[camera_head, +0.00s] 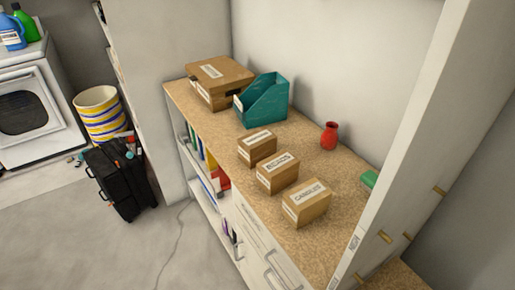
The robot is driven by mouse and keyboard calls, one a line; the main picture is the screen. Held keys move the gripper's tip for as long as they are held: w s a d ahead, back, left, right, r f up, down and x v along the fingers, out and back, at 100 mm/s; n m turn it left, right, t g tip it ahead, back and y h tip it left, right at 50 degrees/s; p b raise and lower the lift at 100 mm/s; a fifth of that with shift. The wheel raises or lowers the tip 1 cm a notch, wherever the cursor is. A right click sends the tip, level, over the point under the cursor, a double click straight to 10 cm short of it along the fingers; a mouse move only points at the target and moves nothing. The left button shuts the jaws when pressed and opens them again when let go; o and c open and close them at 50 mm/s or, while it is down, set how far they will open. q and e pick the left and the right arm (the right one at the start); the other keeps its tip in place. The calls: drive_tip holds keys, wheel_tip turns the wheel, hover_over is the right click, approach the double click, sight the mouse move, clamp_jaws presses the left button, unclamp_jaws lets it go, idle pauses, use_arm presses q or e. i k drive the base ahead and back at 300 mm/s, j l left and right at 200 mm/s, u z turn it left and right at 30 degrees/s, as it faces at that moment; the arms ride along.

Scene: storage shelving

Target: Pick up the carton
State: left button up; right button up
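Several cardboard cartons stand on the speckled brown shelf top (235,138). Three small ones form a diagonal row along its front: one with a white label I cannot read clearly (262,152), one whose label seems to read "BEADS" (283,181), and one whose label seems to read "CANDLES" (311,211). A larger labelled cardboard box (224,94) sits at the far back left of the top. I cannot tell which is the task's carton. Neither of my grippers shows in the head view.
A teal magazine holder (266,106) stands beside the larger box, and a red vase (329,136) stands near the wall. A white upright panel (402,150) bounds the right side. A black suitcase (122,180) and striped basket (100,112) stand left; the floor in front is clear.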

sight(255, 146)
drive_tip(key=z, duration=1.75)
drive_tip(key=k+j, duration=0.3)
drive_tip(key=j, duration=0.15)
drive_tip(key=k+j, duration=0.3)
drive_tip(key=j, duration=0.15)
drive_tip(key=k+j, duration=0.25)
drive_tip(key=j, duration=0.25)
